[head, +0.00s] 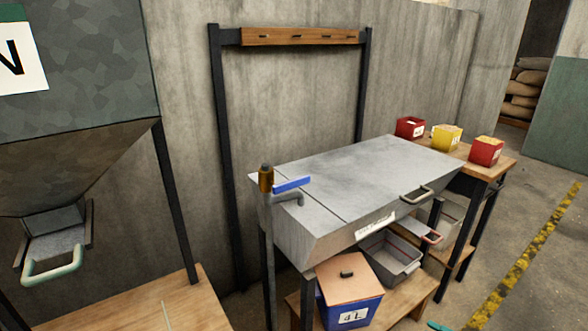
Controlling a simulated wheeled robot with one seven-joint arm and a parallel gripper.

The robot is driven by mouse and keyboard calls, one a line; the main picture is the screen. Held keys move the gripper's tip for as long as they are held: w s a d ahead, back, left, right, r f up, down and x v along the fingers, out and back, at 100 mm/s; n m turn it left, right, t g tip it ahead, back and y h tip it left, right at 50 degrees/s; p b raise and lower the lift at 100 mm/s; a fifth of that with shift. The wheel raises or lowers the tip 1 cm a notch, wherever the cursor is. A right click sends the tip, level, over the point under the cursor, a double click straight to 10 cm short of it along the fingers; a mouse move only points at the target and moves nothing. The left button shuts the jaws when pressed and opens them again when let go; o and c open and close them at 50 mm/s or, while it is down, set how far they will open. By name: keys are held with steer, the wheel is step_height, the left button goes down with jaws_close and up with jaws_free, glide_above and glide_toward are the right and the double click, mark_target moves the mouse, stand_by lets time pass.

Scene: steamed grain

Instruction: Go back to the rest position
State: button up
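My gripper is not in view, and I cannot see whether it holds anything. A metal steamer-like cabinet (350,180) with a closed flat lid stands in the middle. Its lid handle (417,195) faces the front right. A valve with a blue lever (292,184) and a brass fitting is at its left corner. A grey hopper (75,80) with a pale-handled slide gate (53,266) hangs at the left.
A blue bin (350,308) with a wooden lid and a grey tub (390,258) sit below the cabinet. Red and yellow boxes (447,138) stand on a side table. A wooden table (130,308) is at lower left.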

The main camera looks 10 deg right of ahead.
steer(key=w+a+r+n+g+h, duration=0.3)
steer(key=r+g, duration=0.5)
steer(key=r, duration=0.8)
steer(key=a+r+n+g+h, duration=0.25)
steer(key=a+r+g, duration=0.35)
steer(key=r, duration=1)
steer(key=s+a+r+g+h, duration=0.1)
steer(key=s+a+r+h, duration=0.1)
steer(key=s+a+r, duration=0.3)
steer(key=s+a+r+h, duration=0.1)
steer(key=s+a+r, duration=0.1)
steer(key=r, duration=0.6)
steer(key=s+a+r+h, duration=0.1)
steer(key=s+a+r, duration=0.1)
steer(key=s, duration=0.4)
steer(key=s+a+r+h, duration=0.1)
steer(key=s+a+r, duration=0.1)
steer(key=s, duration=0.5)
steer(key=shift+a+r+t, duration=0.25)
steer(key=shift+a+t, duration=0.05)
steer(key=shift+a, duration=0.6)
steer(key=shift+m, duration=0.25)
